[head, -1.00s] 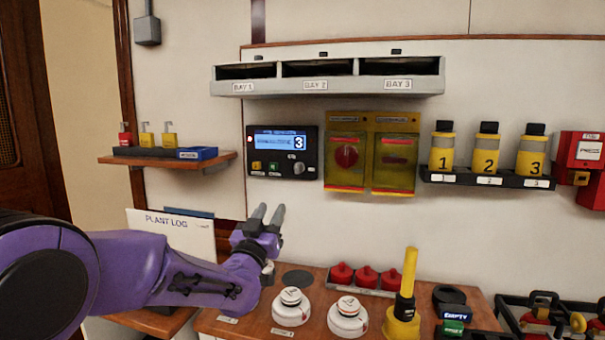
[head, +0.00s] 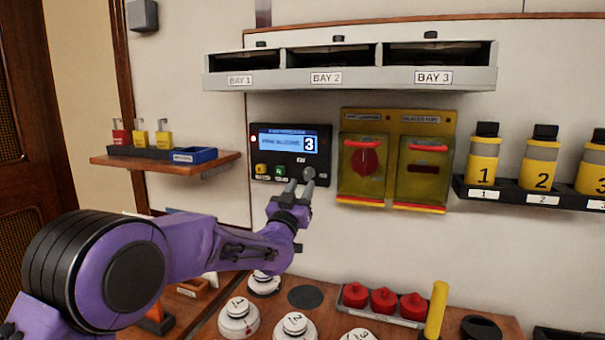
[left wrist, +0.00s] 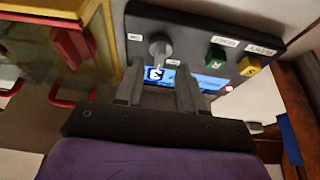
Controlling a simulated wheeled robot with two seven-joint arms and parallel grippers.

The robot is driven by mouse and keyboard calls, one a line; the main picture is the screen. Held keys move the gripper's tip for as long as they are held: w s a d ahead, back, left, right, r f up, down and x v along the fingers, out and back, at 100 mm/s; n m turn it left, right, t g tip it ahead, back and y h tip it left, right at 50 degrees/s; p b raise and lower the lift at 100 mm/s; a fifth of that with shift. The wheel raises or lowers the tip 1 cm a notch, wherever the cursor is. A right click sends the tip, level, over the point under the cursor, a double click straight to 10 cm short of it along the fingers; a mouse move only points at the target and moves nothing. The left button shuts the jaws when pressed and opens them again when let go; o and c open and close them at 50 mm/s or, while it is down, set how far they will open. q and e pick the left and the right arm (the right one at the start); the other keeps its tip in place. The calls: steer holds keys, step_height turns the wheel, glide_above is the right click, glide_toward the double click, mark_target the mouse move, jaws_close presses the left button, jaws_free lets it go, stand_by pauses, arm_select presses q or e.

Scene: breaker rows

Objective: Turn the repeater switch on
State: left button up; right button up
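A black panel (head: 290,150) on the wall has a lit blue display with a 3, a yellow button, a green button and a grey knob (head: 308,174) at its lower right. I take the knob for the repeater switch, though its small label is unreadable. My left gripper (head: 299,187) is open, just below and in front of the knob. In the left wrist view the panel appears upside down. There the knob (left wrist: 160,49) lies just beyond the gap between my two fingers (left wrist: 160,90), which look empty. Contact cannot be told. My right gripper is not in view.
Two yellow-framed covered boxes (head: 394,158) hang right of the panel. A bay shelf (head: 350,79) juts out above. A small wooden shelf (head: 165,164) with padlocks is at left. Below is a counter with white detectors (head: 239,321) and red caps (head: 383,300).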

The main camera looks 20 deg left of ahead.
mark_target(306, 176)
arm_select(q)
steer(key=x, duration=0.3)
steer(key=shift+w+d+f+p, duration=0.15)
steer(key=shift+p, duration=0.25)
steer(key=shift+w, duration=0.2)
steer(key=c, duration=0.7)
steer(key=shift+s+r, duration=0.15)
steer(key=shift+r, duration=0.15)
jaws_close()
